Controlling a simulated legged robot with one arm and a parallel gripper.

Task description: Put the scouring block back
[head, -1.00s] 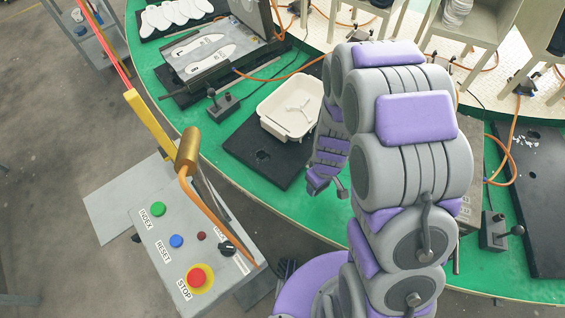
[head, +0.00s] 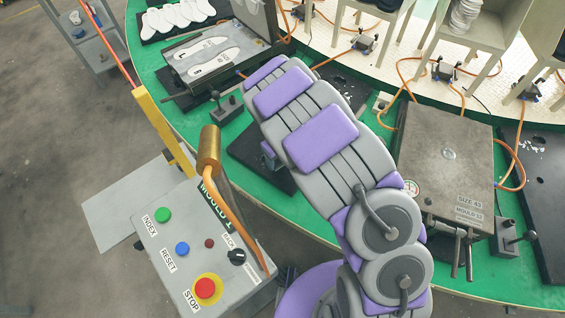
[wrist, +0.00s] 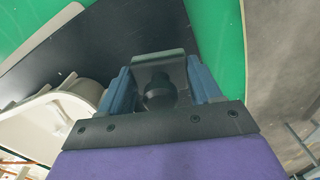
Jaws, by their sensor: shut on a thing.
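My gripper (wrist: 160,78) shows in the wrist view with its blue fingers shut on a dark grey piece, which I take to be the scouring block (wrist: 172,62). A black round shape shows between the fingers; I cannot tell whether it belongs to the block. The gripper is above a black plate (wrist: 95,45) on the green carousel top. A white tray (wrist: 38,125) lies left of the gripper in the wrist view. In the head view my arm hides the tray and most of the gripper; part of the black plate (head: 250,150) shows beside the arm.
A control box (head: 205,245) with green, blue and red buttons stands at the front left. An open mould (head: 207,57) lies at the back left, and a closed mould (head: 445,155) right of my arm. Orange hoses (head: 402,75) cross the table. A shelf (head: 100,45) stands far left.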

